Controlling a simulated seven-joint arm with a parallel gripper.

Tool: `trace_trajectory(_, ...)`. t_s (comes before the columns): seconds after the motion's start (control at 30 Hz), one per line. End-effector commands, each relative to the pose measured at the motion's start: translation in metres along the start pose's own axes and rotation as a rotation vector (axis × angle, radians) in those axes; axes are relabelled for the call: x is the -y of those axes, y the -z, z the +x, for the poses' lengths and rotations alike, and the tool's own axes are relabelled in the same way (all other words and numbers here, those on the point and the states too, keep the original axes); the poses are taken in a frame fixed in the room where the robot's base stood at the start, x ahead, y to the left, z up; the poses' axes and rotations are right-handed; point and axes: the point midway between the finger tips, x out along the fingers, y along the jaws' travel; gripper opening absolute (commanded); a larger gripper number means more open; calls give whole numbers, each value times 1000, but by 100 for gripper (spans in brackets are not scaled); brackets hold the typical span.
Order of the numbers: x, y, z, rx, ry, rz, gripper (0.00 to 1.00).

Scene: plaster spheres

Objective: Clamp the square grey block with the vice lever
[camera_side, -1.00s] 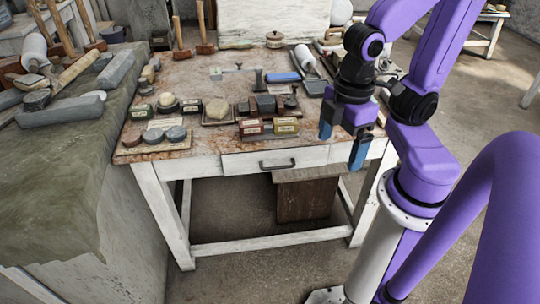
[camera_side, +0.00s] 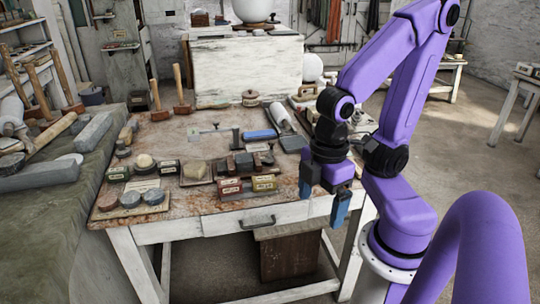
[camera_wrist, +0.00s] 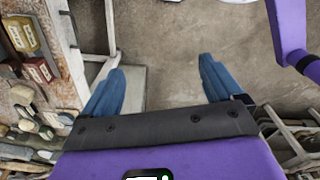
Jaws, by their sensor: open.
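A dark fixture with grey blocks (camera_side: 244,162) stands on the worktable (camera_side: 178,134); it may be the vice with the square grey block, but it is too small to be sure. Its lever cannot be picked out with certainty. My gripper (camera_side: 323,197) hangs at the table's right front edge, to the right of the fixture, fingers down. Its two blue fingers are well apart with nothing between them. In the wrist view my gripper (camera_wrist: 160,72) has bare floor between its fingertips.
Red and yellow boxes (camera_side: 264,183) stand in front of the fixture. Round stones (camera_side: 153,196) sit on a board at front left. Two mallets (camera_side: 182,105) stand at the back. Floor is clear below my gripper.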

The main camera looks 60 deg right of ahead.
Motion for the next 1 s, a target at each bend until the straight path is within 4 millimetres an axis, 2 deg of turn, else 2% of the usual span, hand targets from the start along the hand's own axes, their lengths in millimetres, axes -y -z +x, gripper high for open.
trace_trajectory(0.03, 0, 0, 0, 0, 0, 1, 78)
trace_trajectory(0.17, -5, 6, -2, 4, -7, 31, 35)
trace_trajectory(0.2, -9, 10, -2, 7, -13, 52, 22)
trace_trajectory(0.27, -17, 19, -4, 11, -24, 97, 3)
trace_trajectory(0.3, -25, 26, -6, 14, -35, 135, 0)
trace_trajectory(0.47, -65, 58, -12, 36, -86, 329, 0)
trace_trajectory(0.7, -141, 93, -14, 69, -172, 640, 0)
trace_trajectory(0.83, -186, 103, -13, 86, -222, 808, 0)
trace_trajectory(1.0, -248, 106, -8, 109, -291, 1029, 0)
